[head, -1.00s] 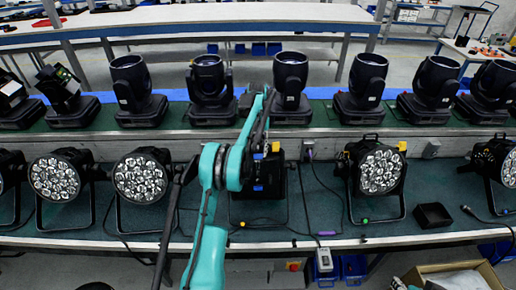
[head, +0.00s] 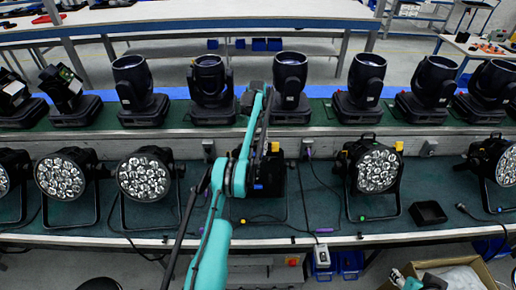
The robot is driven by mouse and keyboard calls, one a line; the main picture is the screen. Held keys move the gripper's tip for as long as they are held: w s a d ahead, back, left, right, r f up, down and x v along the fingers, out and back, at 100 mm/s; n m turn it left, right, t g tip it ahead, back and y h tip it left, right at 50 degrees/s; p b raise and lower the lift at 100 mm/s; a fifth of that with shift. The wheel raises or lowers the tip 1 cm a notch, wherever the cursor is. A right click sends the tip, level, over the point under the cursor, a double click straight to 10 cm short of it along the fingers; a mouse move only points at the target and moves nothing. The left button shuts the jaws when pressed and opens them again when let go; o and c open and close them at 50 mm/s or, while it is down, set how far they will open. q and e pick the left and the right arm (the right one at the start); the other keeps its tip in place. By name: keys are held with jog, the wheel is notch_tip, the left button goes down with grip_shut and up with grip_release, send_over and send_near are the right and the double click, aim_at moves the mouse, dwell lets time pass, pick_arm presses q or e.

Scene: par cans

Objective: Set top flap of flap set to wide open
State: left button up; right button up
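The flap set seems to be the dark square unit (head: 274,180) on the lower green bench, in the middle of the head view. It has a yellow tag and a blue label.
Par cans stand to the left (head: 144,177) and right (head: 377,170) on the same bench. Several moving-head lamps (head: 290,80) line the raised shelf behind. A small black tray (head: 428,213) and loose cables lie to the right. An open cardboard box (head: 452,273) stands at the lower right.

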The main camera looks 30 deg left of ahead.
pick_arm(q)
jog(key=shift+f, duration=0.1)
jog(key=o, duration=1.1)
jog(key=shift+o, duration=0.3)
jog(key=shift+w, duration=0.1)
